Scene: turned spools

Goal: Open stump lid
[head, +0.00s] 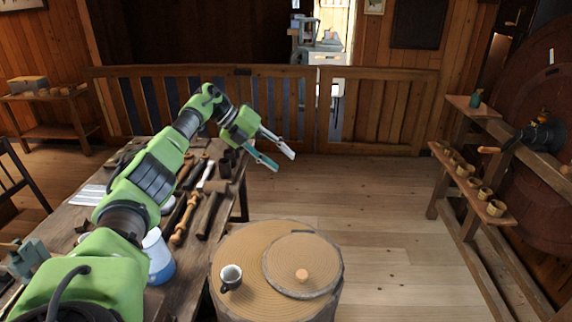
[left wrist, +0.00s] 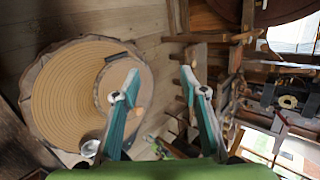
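The wooden stump (head: 235,247) stands on the floor at the lower middle of the head view, with a ringed tan top. Its round lid (head: 318,261) lies flat on the right part of the top and has a small light wooden knob (head: 301,275). My left gripper (head: 284,160) is open and empty, in the air beyond the stump and well above the floor. In the left wrist view, the stump (left wrist: 60,95) is at the left, and my left gripper (left wrist: 160,74) has its fingers spread, one partly covering the lid (left wrist: 107,90). My right gripper is not in view.
A workbench (head: 190,255) with several tools and a blue-white container (head: 158,258) is at the left. A rack with several wooden cups (head: 496,208) stands at the right. The floor between is clear.

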